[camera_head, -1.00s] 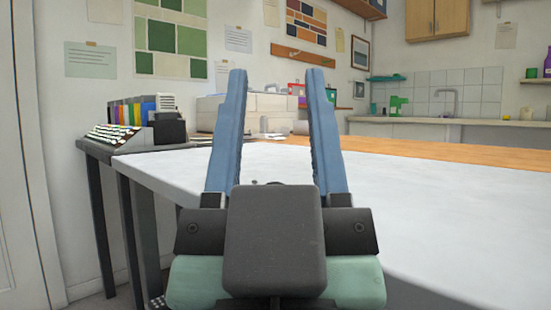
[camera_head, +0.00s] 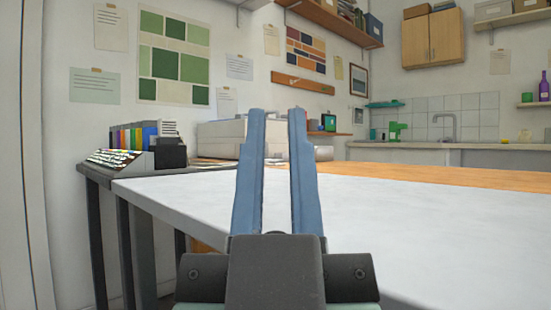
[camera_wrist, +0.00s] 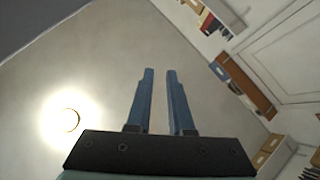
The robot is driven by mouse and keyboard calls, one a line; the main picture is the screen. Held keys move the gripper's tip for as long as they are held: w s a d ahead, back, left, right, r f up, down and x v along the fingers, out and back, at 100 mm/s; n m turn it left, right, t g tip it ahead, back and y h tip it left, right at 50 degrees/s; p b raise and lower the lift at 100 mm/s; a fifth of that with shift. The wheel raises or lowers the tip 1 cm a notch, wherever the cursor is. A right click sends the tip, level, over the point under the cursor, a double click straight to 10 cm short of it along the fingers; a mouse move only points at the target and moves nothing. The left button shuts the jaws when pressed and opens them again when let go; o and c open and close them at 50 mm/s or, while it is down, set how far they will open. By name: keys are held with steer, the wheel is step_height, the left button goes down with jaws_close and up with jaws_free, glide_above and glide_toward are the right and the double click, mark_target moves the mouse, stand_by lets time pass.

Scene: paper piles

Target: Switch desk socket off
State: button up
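I cannot make out a desk socket or its switch in either current view. The white-topped desk (camera_head: 400,215) stretches ahead and to the right in the head view. My gripper (camera_head: 277,112), with two blue fingers, points up and forward in front of the desk. Its fingers are apart with a narrow gap and nothing between them. The gripper also shows in the wrist view (camera_wrist: 160,72), empty, against the ceiling. My gripper hides part of the desk's middle and front.
A dark side table (camera_head: 100,178) at left carries a rack of coloured folders (camera_head: 140,135). A white printer-like box (camera_head: 222,138) stands behind the desk. A counter with a tap (camera_head: 447,122) lies at the back right. The desk top at right is clear.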

step_height(320, 180, up, 70)
steer(key=p, duration=6.9)
steer(key=shift+a, duration=0.1)
jaws_close()
steer(key=shift+f, duration=0.1)
